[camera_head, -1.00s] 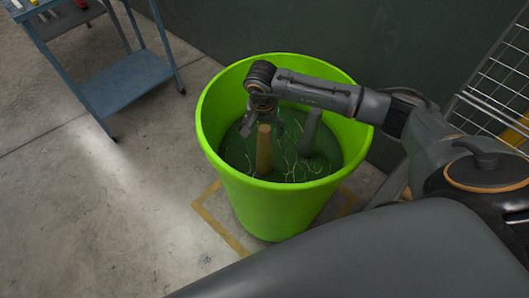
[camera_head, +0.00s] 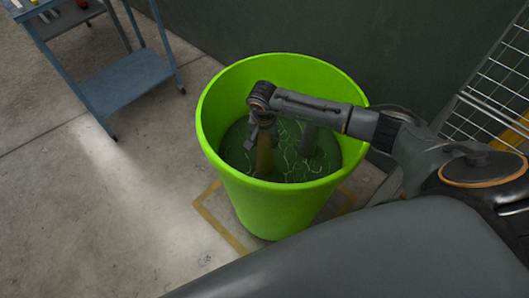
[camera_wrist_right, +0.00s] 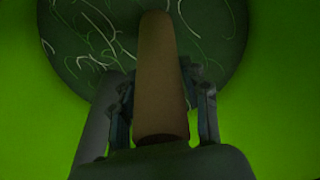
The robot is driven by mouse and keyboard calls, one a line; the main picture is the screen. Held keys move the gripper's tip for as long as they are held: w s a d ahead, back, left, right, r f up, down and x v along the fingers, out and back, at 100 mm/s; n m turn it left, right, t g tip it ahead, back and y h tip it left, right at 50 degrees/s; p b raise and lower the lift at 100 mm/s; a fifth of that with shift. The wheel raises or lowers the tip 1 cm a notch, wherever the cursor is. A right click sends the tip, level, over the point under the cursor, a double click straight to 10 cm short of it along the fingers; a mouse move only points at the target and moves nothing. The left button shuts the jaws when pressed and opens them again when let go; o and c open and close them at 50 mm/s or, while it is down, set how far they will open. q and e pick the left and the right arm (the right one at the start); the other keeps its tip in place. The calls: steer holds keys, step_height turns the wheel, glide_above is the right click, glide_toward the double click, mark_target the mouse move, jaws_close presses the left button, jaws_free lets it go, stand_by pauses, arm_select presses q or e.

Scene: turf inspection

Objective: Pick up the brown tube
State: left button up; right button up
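The brown tube (camera_head: 264,158) stands nearly upright in the dark green contents of the lime-green bin (camera_head: 275,207). My right gripper (camera_head: 263,133) is down inside the bin at the upper part of the tube. In the right wrist view the tube (camera_wrist_right: 160,80) runs between the two fingers of the right gripper (camera_wrist_right: 160,88), with its near end close to the palm. The fingers lie close along both sides; whether they press on it cannot be told. My left gripper is not in view.
A grey tube (camera_head: 308,140) stands in the bin to the right of the brown one. The bin's high rim surrounds my right gripper. A blue cart (camera_head: 125,78) stands at the upper left, and a wire rack (camera_head: 490,95) at the right. The floor at left is clear.

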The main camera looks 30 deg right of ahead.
steer(key=c, duration=0.4)
step_height(320, 180, up, 10)
steer(key=shift+f, duration=0.1)
steer(key=shift+r, duration=0.3)
step_height(320, 180, up, 20)
steer(key=p, duration=2)
